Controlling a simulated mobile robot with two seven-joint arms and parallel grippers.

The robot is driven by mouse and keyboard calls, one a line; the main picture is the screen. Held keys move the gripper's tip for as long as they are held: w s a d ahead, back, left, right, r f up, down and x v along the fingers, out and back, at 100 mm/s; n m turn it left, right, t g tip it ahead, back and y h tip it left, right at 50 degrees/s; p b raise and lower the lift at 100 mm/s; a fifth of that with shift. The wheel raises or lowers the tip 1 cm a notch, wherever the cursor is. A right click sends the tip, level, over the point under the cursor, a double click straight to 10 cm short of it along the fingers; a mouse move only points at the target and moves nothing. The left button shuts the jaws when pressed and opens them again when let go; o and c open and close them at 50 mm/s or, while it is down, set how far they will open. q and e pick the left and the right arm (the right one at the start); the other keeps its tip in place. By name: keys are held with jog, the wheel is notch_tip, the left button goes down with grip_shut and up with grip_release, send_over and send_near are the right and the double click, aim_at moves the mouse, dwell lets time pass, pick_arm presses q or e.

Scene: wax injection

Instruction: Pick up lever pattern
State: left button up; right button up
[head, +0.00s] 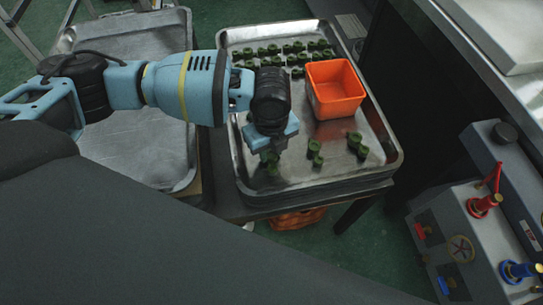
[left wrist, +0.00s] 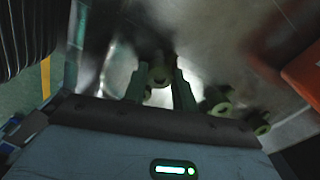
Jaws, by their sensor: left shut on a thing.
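My left gripper (head: 270,158) reaches down over the near left part of a metal tray (head: 225,100). It is shut on a green lever pattern (head: 271,165), which shows below the fingers. In the left wrist view the pattern (left wrist: 160,75) sits between the two fingertips (left wrist: 160,88). Whether it touches the tray I cannot tell. More green patterns (head: 315,150) stand to the right of the gripper, and another pair (head: 357,146) further right. Several more (head: 290,50) stand in rows at the back of the tray. My right gripper is not in view.
An orange-red box (head: 335,88) stands on the tray, right of my gripper. A second metal tray (head: 140,145) on the left looks empty where it shows. A grey machine with red and blue valves (head: 475,235) stands at the right. Green floor lies below.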

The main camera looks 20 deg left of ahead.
aim_at(271, 153)
pick_arm(q)
notch_tip(271, 153, up, 10)
jog(key=p, duration=0.1)
jog(key=shift+p, duration=0.35)
